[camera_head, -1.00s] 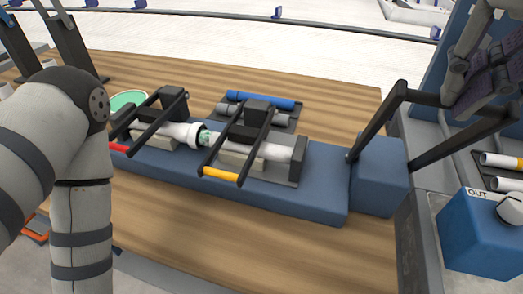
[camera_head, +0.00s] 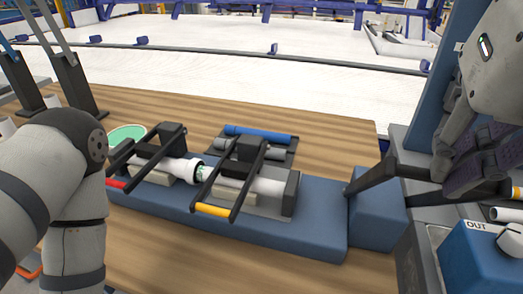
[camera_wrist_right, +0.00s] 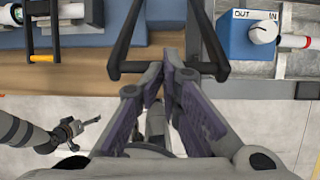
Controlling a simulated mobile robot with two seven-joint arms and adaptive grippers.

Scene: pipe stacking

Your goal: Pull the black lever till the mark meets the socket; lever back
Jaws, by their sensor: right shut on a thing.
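The black lever (camera_head: 372,180) rises at a low slant from the right end of the blue bench. My right gripper (camera_head: 442,168) is shut on its crossbar, and in the right wrist view the fingers (camera_wrist_right: 166,72) close around the bar. The left white pipe (camera_head: 172,166) ends in a wider socket (camera_head: 191,171). The right white pipe (camera_head: 266,186) points into it; a narrow mint-green marked band (camera_head: 203,173) shows at the socket's mouth. My left gripper (camera_wrist_right: 75,128) shows small in the right wrist view; its jaw state is unclear.
Red-handled (camera_head: 117,184) and yellow-handled (camera_head: 212,210) clamps lie across the pipes on the blue bench (camera_head: 320,226). A blue box with an OUT knob (camera_head: 480,262) stands at the right. A blue rod (camera_head: 258,134) lies behind; a green disc (camera_head: 127,135) is at the left.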

